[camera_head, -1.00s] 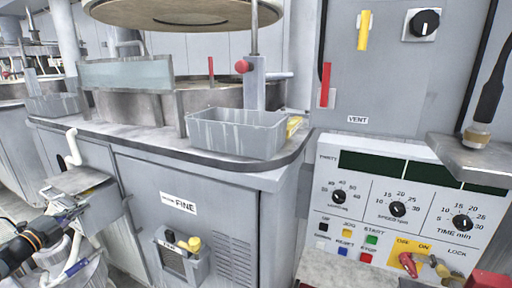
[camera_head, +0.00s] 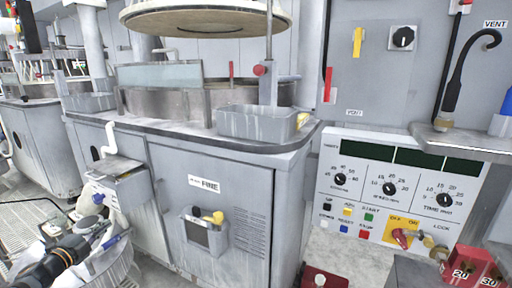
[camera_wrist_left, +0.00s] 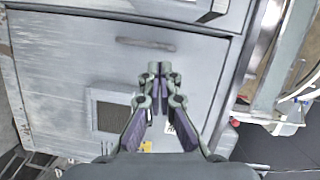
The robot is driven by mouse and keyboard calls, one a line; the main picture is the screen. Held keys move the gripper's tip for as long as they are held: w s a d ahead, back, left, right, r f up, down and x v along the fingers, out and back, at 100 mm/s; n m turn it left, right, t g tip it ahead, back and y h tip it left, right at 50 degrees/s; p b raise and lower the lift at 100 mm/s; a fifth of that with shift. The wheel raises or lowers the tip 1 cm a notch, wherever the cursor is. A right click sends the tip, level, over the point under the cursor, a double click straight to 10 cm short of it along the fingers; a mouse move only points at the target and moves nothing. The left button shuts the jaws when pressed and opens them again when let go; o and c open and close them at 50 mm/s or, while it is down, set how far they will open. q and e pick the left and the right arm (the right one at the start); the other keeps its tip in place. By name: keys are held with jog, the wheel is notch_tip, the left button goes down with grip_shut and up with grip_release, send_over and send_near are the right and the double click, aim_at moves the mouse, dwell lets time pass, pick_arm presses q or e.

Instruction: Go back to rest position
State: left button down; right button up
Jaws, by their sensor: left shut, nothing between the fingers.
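My left arm comes in at the lower left of the head view, low in front of the grey polishing machine cabinet marked FINE (camera_head: 165,215). Its gripper end is small and partly lost among pale metal parts there. In the left wrist view my left gripper (camera_wrist_left: 158,75) is shut and empty, its fingers close together in front of a grey panel (camera_wrist_left: 70,60) with a dark square opening. Whether it touches the panel cannot be told. My right gripper is not in view.
A grey bin (camera_head: 258,123) stands on the machine's top edge, under a raised round platen (camera_head: 205,18). A control panel (camera_head: 385,195) with knobs and buttons is at the right. Open floor with a grate shows at the left.

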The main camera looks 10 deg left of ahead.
pick_arm(q)
jog(key=s+d+f+n+g+y, duration=0.1)
jog(key=s+d+f+n+g, duration=0.4)
jog(key=d+f, duration=0.6)
jog(key=s+d+f+n+g+y, duration=0.2)
jog(key=s+d+f+n, duration=0.3)
jog(key=s+d+f, duration=0.6)
jog(key=s+d+f+n+g+h, duration=0.3)
jog(key=s+d+n+g, duration=0.4)
jog(key=s+d, duration=0.95)
jog(key=s+a+f+g+p, duration=0.1)
jog(key=s+a+f+p, duration=0.3)
jog(key=p, duration=1.1)
jog(key=s+a+m+y+p, duration=0.1)
jog(key=s+a+p, duration=0.2)
jog(key=s+p, duration=1)
jog(key=shift+a+f+g+p, duration=0.2)
jog(key=shift+f+g+p, duration=0.1)
jog(key=shift+f+g, duration=0.15)
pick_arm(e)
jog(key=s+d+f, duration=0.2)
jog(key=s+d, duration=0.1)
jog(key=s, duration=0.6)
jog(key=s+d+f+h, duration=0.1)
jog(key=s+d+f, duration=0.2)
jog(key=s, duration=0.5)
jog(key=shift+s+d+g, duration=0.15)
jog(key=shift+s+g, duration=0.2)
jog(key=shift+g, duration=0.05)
